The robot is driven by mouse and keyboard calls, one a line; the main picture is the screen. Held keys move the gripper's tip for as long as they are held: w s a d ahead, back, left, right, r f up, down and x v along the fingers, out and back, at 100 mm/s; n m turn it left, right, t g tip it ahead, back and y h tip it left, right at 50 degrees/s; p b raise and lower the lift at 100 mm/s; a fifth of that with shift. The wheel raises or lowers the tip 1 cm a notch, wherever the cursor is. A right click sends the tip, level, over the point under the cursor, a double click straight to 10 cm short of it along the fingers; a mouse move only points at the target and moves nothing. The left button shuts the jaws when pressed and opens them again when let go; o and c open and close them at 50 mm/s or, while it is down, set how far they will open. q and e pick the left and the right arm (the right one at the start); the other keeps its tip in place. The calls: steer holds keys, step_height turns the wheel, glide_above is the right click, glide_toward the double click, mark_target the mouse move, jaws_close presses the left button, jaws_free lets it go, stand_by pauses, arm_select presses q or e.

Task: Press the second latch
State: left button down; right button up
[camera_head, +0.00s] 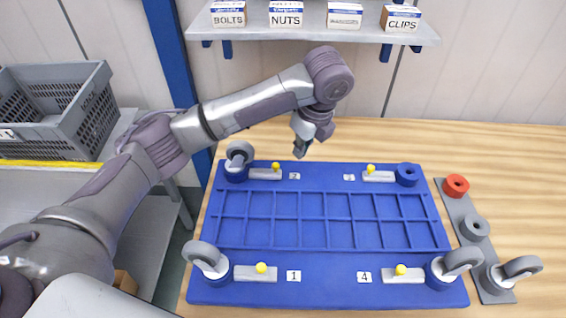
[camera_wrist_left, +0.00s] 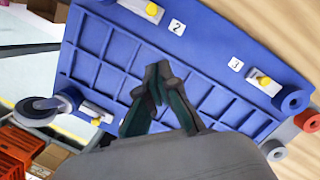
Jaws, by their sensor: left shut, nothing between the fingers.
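The blue board (camera_head: 330,288) lies on the wooden table. The second latch (camera_head: 264,174) is a pale bar with a yellow knob (camera_head: 275,166), left of the label 2 (camera_head: 294,176) at the board's far left. A grey caster wheel (camera_head: 240,149) stands at its left end. My left gripper (camera_head: 299,152) is shut and empty, over the far edge area, right of the knob and apart from it in the picture. In the left wrist view, the shut fingers (camera_wrist_left: 158,78) show over the board, and the second latch's knob (camera_wrist_left: 152,9) is at the top edge. My right gripper is not visible.
Other latches sit by labels 3 (camera_head: 378,177), 1 (camera_head: 255,273) and 4 (camera_head: 403,275). Label 3's blue ring (camera_head: 407,174) holds no wheel. A grey plate (camera_head: 486,250) with rings and a caster lies right. A shelf (camera_head: 300,34) with boxes overhangs the back; a grey crate (camera_head: 85,120) stands left.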

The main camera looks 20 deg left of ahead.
arm_select(q)
steer(key=p+x, duration=0.2)
steer(key=x, duration=0.7)
steer(key=shift+w+a+f, duration=0.1)
steer(key=shift+f, duration=0.2)
steer(key=a, duration=0.1)
steer(key=w+a+f+p, duration=0.1)
steer(key=shift+w+a, duration=0.35)
steer(key=shift+w+a+f+p, duration=0.15)
steer(key=shift+a+p, duration=0.2)
steer(key=shift+a, duration=0.05)
